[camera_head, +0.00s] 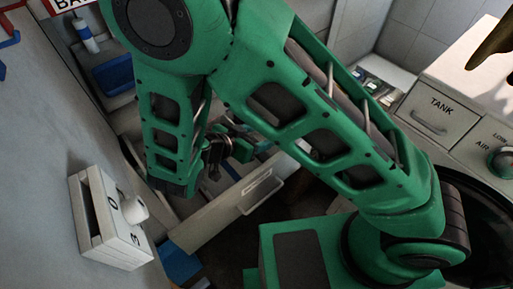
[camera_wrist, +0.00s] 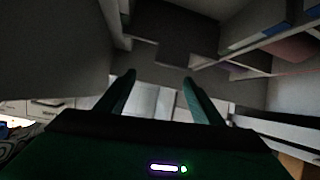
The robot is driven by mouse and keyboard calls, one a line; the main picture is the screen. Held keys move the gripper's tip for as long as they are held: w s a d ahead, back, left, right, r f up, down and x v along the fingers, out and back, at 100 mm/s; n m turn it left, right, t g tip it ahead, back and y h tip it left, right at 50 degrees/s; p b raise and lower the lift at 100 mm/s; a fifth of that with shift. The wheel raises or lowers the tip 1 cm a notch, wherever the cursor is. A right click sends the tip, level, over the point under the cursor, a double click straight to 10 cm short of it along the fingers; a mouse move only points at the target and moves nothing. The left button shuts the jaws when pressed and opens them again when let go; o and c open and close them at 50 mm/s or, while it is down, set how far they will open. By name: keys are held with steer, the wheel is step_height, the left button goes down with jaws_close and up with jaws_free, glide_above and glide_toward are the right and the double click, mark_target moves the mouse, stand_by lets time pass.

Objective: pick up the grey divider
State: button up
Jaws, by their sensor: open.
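My gripper (camera_wrist: 160,92) shows as two green fingers standing wide apart, with nothing held between them. In the head view the green arm covers much of the scene, and the gripper is a small dark and green shape over the open drawer (camera_head: 225,212). In the wrist view a pale grey panel (camera_wrist: 150,103) lies beyond and between the fingertips, apart from them. A darker grey block shape (camera_wrist: 186,50) stands further off. I cannot tell which of these grey shapes is the divider. In the head view I cannot make the divider out behind the arm.
The drawer front carries a handle (camera_head: 262,192). A white box with a knob (camera_head: 132,209) sits on the left wall. A blue bin (camera_head: 115,75) is at upper left. A cabinet marked TANK (camera_head: 432,108) stands at right. In the wrist view, shelf-like walls crowd the upper right.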

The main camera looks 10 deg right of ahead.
mark_target(259, 139)
steer(key=shift+s+a+f+t, duration=0.25)
steer(key=shift+a+f+t, duration=0.1)
steer(key=shift+a+f, duration=0.2)
steer(key=shift+s+a+f+t, duration=0.25)
steer(key=shift+a+f+t, duration=0.15)
steer(key=shift+a, duration=0.15)
steer(key=shift+x, duration=3.55)
steer(key=shift+a+f, duration=0.1)
steer(key=shift+f, duration=0.1)
steer(key=c, duration=1.1)
steer(key=shift+r, duration=0.15)
